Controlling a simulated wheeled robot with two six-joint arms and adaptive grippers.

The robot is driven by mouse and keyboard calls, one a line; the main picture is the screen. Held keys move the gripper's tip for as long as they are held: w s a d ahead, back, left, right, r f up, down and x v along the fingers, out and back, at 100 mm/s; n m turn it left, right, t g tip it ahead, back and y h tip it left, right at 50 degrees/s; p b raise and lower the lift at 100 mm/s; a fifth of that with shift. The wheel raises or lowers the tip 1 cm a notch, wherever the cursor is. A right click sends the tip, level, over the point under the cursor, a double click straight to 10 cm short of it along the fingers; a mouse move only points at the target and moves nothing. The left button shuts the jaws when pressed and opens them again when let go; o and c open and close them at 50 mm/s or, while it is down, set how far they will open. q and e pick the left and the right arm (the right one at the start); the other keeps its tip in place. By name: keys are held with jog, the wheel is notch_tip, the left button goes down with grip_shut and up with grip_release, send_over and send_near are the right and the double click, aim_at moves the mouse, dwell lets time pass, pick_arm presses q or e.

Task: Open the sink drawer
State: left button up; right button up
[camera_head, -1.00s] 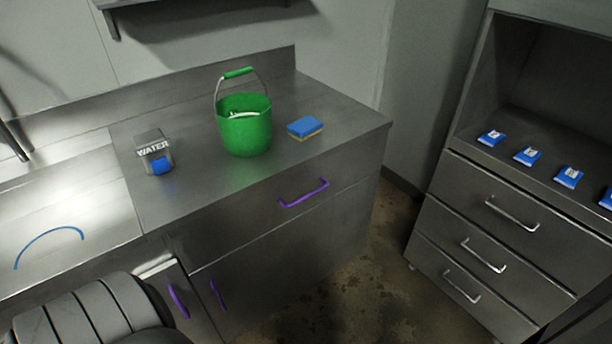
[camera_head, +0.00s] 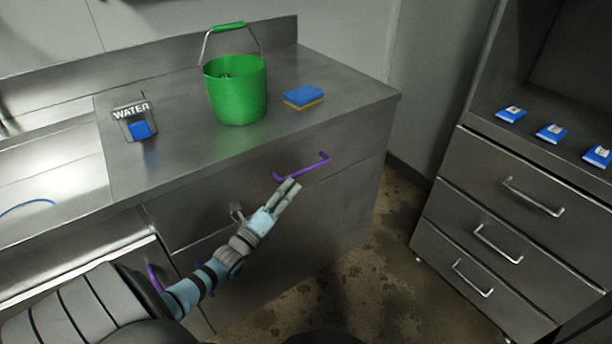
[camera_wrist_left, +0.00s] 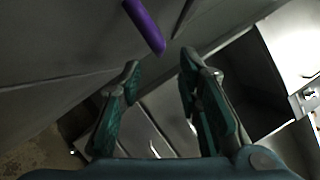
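The sink drawer (camera_head: 230,200) is the steel front under the counter's right part, and it looks closed. Its purple handle (camera_head: 302,168) runs along the upper front. My left gripper (camera_head: 291,189) is just below the handle in the head view, with its fingers pointing up toward it. In the left wrist view the gripper's fingers (camera_wrist_left: 158,75) are spread apart with nothing between them. The purple handle (camera_wrist_left: 145,26) shows there beyond the fingertips, not between them. My right gripper is not in view.
On the counter stand a green bucket (camera_head: 236,92), a blue and yellow sponge (camera_head: 303,96) and a water box (camera_head: 135,121). A steel cabinet with drawers (camera_head: 490,215) and blue packets (camera_head: 551,133) stands to the right. Open floor (camera_head: 380,240) lies between.

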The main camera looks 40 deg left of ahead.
aim_at(306, 171)
pick_arm(q)
jog(key=b+x, duration=0.1)
jog(key=x, duration=0.2)
jog(key=b+x, duration=0.1)
jog(key=x, duration=0.3)
jog(key=shift+w+f+b, duration=0.2)
jog(key=shift+w+b, duration=0.15)
jog(key=shift+b, duration=0.05)
jog(key=shift+w+r, duration=0.2)
jog(key=shift+w, duration=0.3)
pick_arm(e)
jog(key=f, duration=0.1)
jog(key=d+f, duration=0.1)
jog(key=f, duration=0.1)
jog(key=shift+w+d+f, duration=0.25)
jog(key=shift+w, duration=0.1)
pick_arm(q)
jog(key=shift+c, duration=0.4)
grip_shut()
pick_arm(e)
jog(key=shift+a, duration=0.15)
